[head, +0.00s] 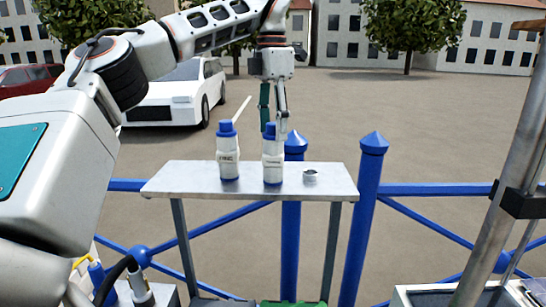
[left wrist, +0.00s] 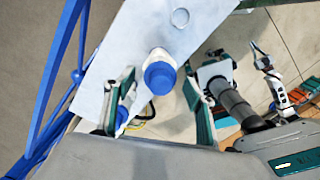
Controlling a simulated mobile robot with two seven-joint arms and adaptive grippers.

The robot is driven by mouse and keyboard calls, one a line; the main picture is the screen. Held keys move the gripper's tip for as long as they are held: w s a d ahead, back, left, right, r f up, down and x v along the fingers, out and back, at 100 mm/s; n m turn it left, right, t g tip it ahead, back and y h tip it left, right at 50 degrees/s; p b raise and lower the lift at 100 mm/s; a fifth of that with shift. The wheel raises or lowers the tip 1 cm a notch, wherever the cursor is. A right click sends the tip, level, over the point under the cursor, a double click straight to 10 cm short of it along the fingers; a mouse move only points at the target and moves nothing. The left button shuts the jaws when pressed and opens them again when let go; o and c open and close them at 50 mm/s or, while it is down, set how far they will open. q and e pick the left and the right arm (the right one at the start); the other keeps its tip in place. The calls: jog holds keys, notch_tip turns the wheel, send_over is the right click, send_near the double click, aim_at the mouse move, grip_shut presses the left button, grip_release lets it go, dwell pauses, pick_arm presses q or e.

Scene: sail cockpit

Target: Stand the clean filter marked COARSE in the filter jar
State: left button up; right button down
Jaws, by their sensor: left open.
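Two white filters with blue caps stand upright on a grey metal table (head: 190,175). The left filter (head: 228,158) bears a label that seems to read FINE. The right filter (head: 273,168) has a label too small to read for sure. My left gripper (head: 273,122) points down over the right filter, open, its fingertips at the blue cap. In the left wrist view this blue cap (left wrist: 160,78) lies between the spread fingers, with gaps on both sides. The other filter is mostly hidden behind a finger there. I cannot pick out the filter jar with certainty.
A small grey ring-like piece (head: 310,176) lies on the table right of the filters. Blue fence posts (head: 372,165) and rails stand behind the table. A slanted metal pole (head: 500,160) rises at the right. The table's right end is clear.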

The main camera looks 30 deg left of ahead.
pick_arm(q)
grip_shut()
jog(key=shift+r, duration=0.1)
